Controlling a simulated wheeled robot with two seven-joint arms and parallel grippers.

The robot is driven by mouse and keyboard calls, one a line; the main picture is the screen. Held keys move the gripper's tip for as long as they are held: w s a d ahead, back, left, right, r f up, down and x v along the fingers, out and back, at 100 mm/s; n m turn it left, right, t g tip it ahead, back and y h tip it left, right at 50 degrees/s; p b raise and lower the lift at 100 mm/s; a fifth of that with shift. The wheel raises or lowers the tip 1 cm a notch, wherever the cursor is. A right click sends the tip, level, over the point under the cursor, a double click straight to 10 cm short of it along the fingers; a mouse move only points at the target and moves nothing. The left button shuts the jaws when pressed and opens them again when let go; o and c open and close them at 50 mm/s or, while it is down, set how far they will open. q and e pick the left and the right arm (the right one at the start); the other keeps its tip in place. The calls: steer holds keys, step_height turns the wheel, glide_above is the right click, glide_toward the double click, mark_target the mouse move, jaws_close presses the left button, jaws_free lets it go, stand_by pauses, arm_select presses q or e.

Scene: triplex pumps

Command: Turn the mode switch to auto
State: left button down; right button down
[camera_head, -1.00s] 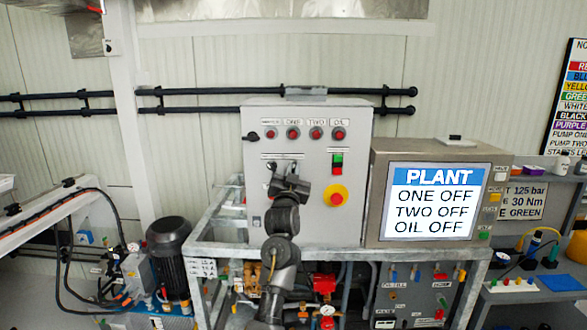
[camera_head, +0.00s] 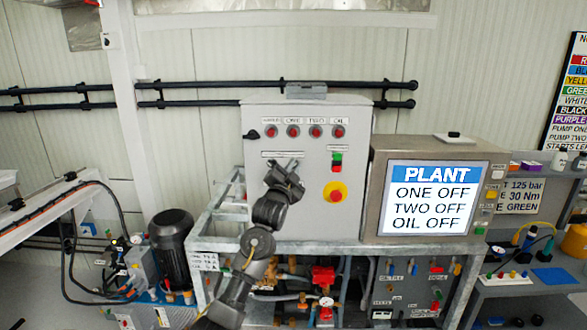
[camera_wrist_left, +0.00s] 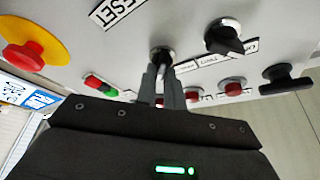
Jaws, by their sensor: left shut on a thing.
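The grey control cabinet (camera_head: 348,125) stands in the middle of the head view. My left gripper (camera_head: 284,168) is at its front, below the row of red lamps. In the left wrist view the fingers (camera_wrist_left: 160,82) are shut on a small switch knob with a metal ring (camera_wrist_left: 161,54). A second black switch (camera_wrist_left: 223,38) is beside it, apart from the fingers. No legend for either switch is readable, so I cannot tell by label which is the mode switch. My gripper hides most of this area in the head view. My right gripper is out of view.
A red and yellow emergency stop (camera_head: 335,192) and a green and red button pair (camera_head: 337,162) are right of my gripper. A black handle (camera_wrist_left: 286,79) sticks out on the other side. The plant screen (camera_head: 435,199) reads ONE OFF, TWO OFF, OIL OFF.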

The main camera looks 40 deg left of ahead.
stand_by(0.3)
arm_select(q)
steer(key=c, duration=1.5)
jaws_free()
steer(key=b+v, duration=0.5)
steer(key=v, duration=0.5)
steer(key=shift+s+d, duration=0.2)
steer(key=shift+s, duration=0.1)
steer(key=shift+f, duration=0.1)
